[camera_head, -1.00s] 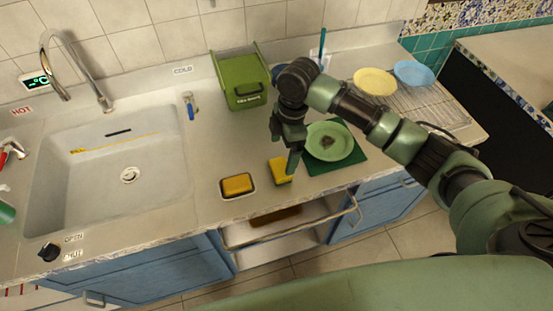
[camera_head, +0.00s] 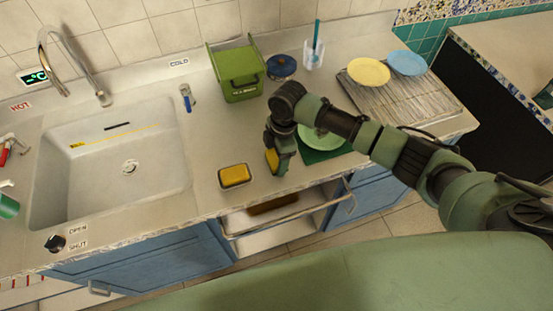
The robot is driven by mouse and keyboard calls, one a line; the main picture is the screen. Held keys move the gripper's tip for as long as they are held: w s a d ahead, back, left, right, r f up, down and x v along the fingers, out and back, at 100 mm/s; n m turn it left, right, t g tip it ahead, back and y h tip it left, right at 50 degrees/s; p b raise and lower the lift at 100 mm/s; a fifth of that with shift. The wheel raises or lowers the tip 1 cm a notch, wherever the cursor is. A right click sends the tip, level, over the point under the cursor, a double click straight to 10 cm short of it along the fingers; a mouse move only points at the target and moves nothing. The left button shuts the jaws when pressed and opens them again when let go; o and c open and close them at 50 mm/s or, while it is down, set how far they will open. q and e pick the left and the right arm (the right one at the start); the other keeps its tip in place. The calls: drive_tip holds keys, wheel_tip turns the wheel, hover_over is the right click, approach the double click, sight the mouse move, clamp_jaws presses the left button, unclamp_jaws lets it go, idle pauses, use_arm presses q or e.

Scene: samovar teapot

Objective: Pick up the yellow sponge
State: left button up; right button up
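My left gripper is not in view.
A yellow block (camera_head: 234,175) lies in a small dark-rimmed dish. The sink (camera_head: 100,185) is at left, a green box (camera_head: 240,90) behind. A drawer (camera_head: 290,222) stands open below.

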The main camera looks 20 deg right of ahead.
sight(276, 157)
drive_tip(key=shift+c, duration=1)
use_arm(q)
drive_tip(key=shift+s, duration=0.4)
use_arm(e)
drive_tip(key=shift+r, duration=0.1)
